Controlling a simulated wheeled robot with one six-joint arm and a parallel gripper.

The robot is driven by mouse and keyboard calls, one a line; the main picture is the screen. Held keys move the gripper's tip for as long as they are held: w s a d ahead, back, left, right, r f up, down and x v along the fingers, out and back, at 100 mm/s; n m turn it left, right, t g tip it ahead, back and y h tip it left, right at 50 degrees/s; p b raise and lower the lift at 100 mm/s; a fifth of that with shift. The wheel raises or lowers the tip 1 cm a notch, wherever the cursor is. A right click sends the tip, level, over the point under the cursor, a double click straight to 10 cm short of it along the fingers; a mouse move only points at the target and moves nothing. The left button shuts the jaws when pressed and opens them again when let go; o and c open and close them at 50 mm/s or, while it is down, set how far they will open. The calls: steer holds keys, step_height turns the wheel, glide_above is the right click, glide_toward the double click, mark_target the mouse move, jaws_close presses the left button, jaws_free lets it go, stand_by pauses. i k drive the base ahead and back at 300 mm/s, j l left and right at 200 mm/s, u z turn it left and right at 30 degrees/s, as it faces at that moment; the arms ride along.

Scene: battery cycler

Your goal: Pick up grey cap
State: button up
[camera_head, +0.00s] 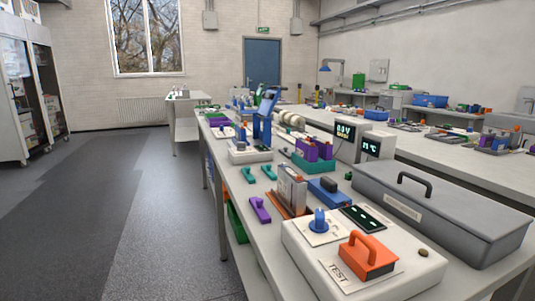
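I cannot pick out a grey cap for certain. A long grey box (450,205) with a dark arched handle (414,183) and a pale label stands at the right of the near bench. A blue block (326,195) has a dark grey piece (329,184) on top, left of that box. A small brownish, rounded piece (423,253) lies on the white test unit (320,262) at the front. My gripper is not in view, so its state does not show.
The test unit carries an orange handled block (367,256), a blue knob (320,220) and a dark panel (363,219). A purple piece (260,209) and teal pieces (248,175) lie near the bench's left edge. Grey floor (150,220) is clear at left.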

mark_target(283, 152)
steer(key=i+j+z, duration=0.1)
steer(key=j, duration=0.25)
steer(key=i+j, duration=0.2)
steer(key=j, duration=0.15)
steer(key=i+j+z, duration=0.15)
steer(key=j, duration=0.25)
steer(key=i+j+z, duration=0.1)
steer(key=j, duration=0.25)
steer(key=i+j+z, duration=0.1)
steer(key=j, duration=0.3)
steer(key=i+j+z, duration=0.4)
steer(key=i+j, duration=0.6)
steer(key=i, duration=0.15)
steer(key=i+l, duration=0.1)
steer(key=i, duration=0.25)
steer(key=i+l+z, duration=0.1)
steer(key=i, duration=0.25)
